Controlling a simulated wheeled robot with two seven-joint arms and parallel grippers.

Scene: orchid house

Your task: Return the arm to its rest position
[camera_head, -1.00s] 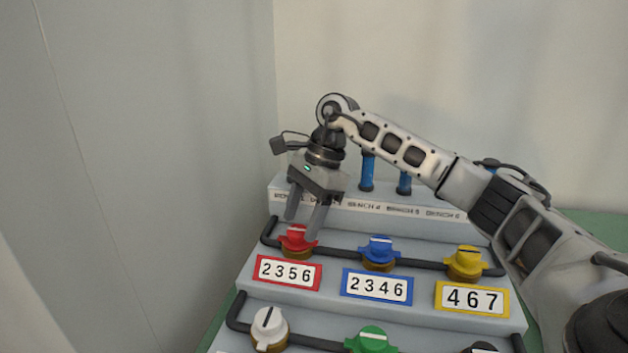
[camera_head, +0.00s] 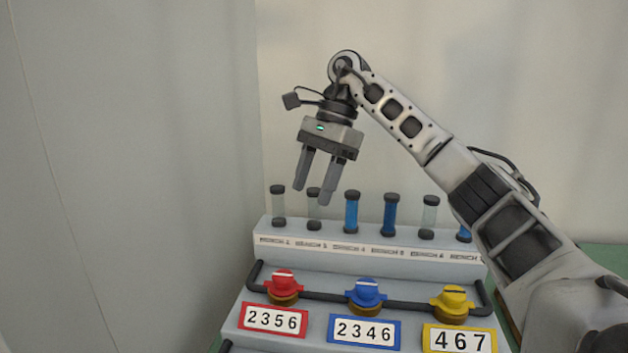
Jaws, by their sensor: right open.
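My right gripper (camera_head: 313,192) is open and empty, with its fingers pointing down. It hangs in the air above the valve panel (camera_head: 270,232), over the row of tubes at the back. Its arm comes in from the lower right. The red valve knob (camera_head: 284,283) stands below it, apart from the fingers, with its white mark lying crosswise. The left gripper is not in view.
A blue knob (camera_head: 367,293) and a yellow knob (camera_head: 452,301) sit on the same dark pipe. Number plates 2356 (camera_head: 272,320), 2346 (camera_head: 364,331) and 467 (camera_head: 458,339) stand below. Some tubes hold blue liquid (camera_head: 351,212). Walls rise at left and back.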

